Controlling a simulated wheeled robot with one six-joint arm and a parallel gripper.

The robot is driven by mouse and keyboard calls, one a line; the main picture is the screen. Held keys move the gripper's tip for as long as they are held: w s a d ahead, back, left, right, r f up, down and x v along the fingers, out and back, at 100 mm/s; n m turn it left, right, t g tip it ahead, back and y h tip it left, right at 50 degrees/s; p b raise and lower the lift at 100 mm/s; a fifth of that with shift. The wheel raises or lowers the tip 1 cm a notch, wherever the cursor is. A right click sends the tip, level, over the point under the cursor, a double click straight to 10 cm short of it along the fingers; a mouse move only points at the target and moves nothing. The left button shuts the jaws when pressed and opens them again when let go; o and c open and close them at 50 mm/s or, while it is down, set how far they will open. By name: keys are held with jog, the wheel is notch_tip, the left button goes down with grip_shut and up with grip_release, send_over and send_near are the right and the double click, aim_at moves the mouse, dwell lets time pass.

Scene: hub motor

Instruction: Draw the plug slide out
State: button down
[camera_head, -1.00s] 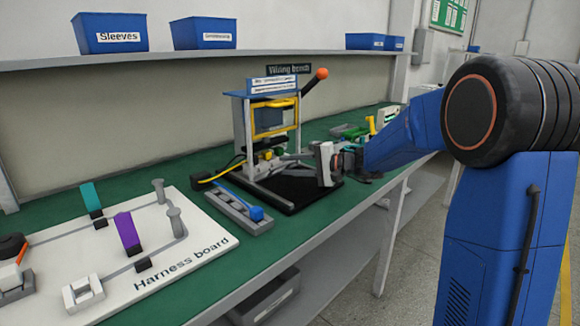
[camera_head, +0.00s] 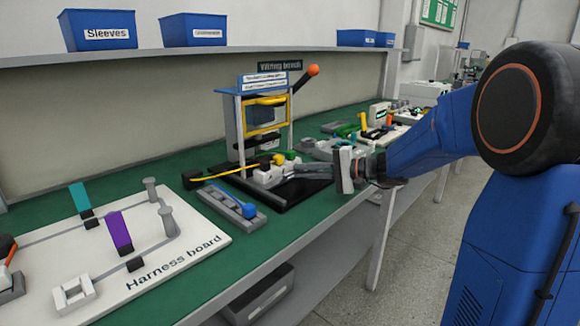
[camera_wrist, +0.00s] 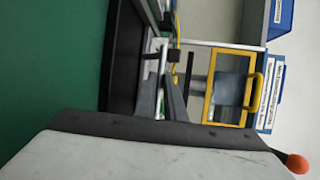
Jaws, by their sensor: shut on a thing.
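A press-like fixture stands on the green bench, with a blue top, white posts and a yellow guard frame (camera_head: 266,114). The plug slide, seen as a pale block (camera_head: 268,177), sits low at the fixture's front, over its black base (camera_head: 300,191). My gripper (camera_head: 297,168) reaches in from the right with its dark fingers at the front of this slide. In the wrist view my gripper (camera_wrist: 172,62) is closed around a small dark piece, likely the slide's handle (camera_wrist: 173,54). The fingers hide part of the grip. The yellow guard also shows there (camera_wrist: 230,95).
A grey tray with a blue-ended tool (camera_head: 232,202) lies left of the fixture. The harness board (camera_head: 190,250) lies further left. Several small parts and devices (camera_head: 340,128) stand behind my gripper. The bench's front edge and open floor are to the right.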

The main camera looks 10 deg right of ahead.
jog(key=shift+s+d, duration=0.55)
jog(key=shift+s, duration=0.2)
jog(key=shift+s+d, duration=0.55)
jog(key=shift+s, duration=0.2)
jog(key=c, duration=1.8)
grip_release()
jog(key=v, duration=1.7)
jog(key=shift+d, duration=0.25)
